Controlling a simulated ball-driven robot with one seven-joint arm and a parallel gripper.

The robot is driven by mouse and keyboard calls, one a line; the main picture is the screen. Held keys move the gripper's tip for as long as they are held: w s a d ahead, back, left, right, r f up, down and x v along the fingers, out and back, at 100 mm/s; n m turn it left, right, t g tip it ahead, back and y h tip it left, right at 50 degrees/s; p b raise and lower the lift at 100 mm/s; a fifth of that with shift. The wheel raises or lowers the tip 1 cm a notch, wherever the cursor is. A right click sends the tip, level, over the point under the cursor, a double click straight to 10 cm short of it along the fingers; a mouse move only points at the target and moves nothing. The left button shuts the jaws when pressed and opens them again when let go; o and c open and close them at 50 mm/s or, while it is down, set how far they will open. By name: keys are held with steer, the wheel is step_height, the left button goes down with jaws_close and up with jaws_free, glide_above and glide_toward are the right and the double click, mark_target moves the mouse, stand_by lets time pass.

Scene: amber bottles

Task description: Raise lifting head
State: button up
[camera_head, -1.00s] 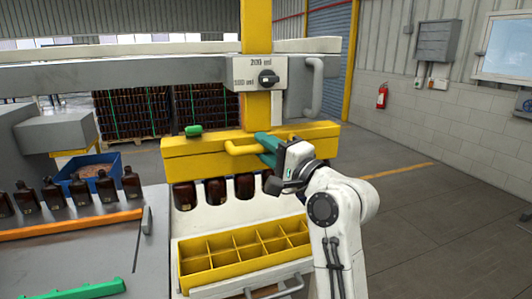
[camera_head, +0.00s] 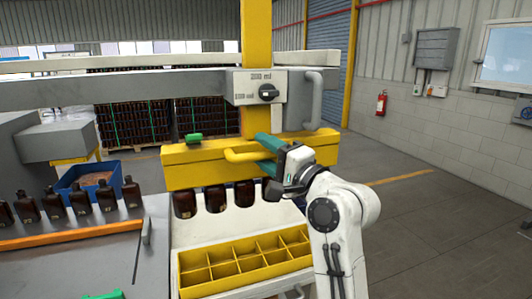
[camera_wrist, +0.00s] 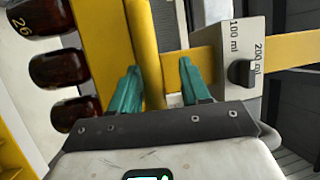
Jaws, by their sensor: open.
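The yellow lifting head (camera_head: 195,168) is a horizontal beam on a yellow column, with a row of amber bottles (camera_head: 215,198) hanging under it. Its yellow bar handle (camera_head: 243,156) sticks out from the front. My gripper (camera_head: 265,154) is open at the right part of this handle, one green finger above it and one below. In the wrist view my gripper (camera_wrist: 160,85) has its fingers apart on either side of the yellow handle (camera_wrist: 145,50). Whether either finger touches it, I cannot tell.
A yellow crate (camera_head: 214,293) with empty compartments stands below the hanging bottles. A volume selector box (camera_head: 245,88) with a black knob sits above the head. More bottles (camera_head: 80,200) stand in a row at left behind an orange rail (camera_head: 70,234). The floor at right is clear.

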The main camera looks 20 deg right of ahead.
steer(key=shift+f, duration=0.15)
steer(key=shift+s+d+f, duration=0.1)
steer(key=shift+s+d, duration=0.05)
steer(key=shift+s, duration=0.15)
steer(key=b+v, duration=0.3)
steer(key=v, duration=0.7)
steer(key=s+d+f+n+g+h, duration=0.1)
steer(key=s+f+n+g+h, duration=0.3)
steer(key=f, duration=1.2)
steer(key=s+d+f+n+g+h, duration=0.15)
steer(key=s+f+g, duration=0.45)
steer(key=f, duration=1)
steer(key=s+f+n+g, duration=0.2)
steer(key=s+f, duration=0.3)
steer(key=s, duration=0.3)
steer(key=s+d+f+n+g+h, duration=0.1)
steer(key=s+f+n+g, duration=0.1)
steer(key=s+f, duration=0.3)
steer(key=s+f+n+g+h, duration=0.1)
steer(key=s+f, duration=0.4)
steer(key=s, duration=0.7)
steer(key=shift+d+f+n+g, duration=0.35)
steer(key=shift+n+g, duration=0.4)
steer(key=shift+g, duration=0.45)
